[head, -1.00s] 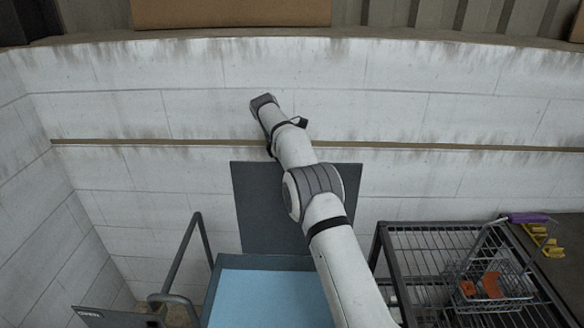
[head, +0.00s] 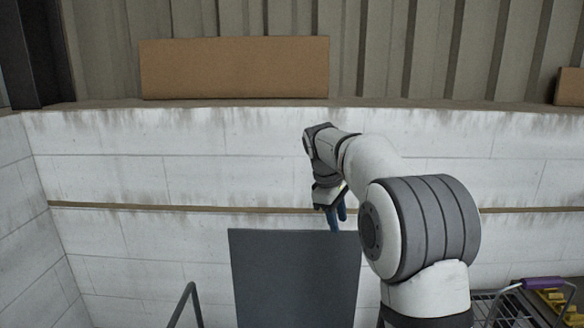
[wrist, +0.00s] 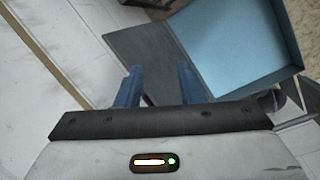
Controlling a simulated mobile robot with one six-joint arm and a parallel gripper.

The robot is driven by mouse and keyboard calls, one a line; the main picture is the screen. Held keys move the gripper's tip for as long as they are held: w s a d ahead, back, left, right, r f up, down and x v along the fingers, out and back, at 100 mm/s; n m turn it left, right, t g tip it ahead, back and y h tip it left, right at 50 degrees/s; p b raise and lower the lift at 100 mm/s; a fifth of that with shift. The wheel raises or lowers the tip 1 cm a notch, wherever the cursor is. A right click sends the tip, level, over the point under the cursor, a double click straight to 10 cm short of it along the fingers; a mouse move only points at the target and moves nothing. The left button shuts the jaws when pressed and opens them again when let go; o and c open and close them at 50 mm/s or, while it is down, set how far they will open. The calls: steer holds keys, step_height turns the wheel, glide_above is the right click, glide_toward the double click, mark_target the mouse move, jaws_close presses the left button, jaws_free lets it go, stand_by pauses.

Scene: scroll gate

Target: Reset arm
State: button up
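My gripper (head: 337,218) hangs from my raised, bent arm in the head view, pointing down in front of the white block wall. Its blue fingers show in the wrist view (wrist: 158,85) with a clear gap between them and nothing held. A dark grey panel (head: 294,280) stands below the gripper against the wall. The same grey panel (wrist: 150,58) lies beyond the fingers in the wrist view, beside a box with a light blue surface (wrist: 232,42).
A wire rack with a basket (head: 505,310) stands at the lower right, with a purple handle (head: 542,283) and yellow items (head: 558,305) near it. A grey rail (head: 184,304) rises at the lower left. A cardboard box (head: 234,68) sits on the wall ledge. The space around my gripper is clear.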

steer(key=s+d+f+m+t+y+b, duration=0.1)
steer(key=s+d+m, duration=0.15)
steer(key=s, duration=0.65)
steer(key=s+d+f+m+b, duration=0.1)
steer(key=s+m+b, duration=0.15)
steer(key=s, duration=0.55)
steer(key=s+f+m, duration=0.3)
steer(key=s+f, duration=0.2)
steer(key=s, duration=0.3)
steer(key=s+f+m+t+y+b, duration=0.1)
steer(key=s+f+m, duration=0.2)
steer(key=s, duration=0.6)
step_height(320, 180, down, 3)
steer(key=shift+r+t+y, duration=0.2)
steer(key=shift+t+y, duration=0.1)
steer(key=shift+d, duration=0.1)
steer(key=shift+s, duration=0.1)
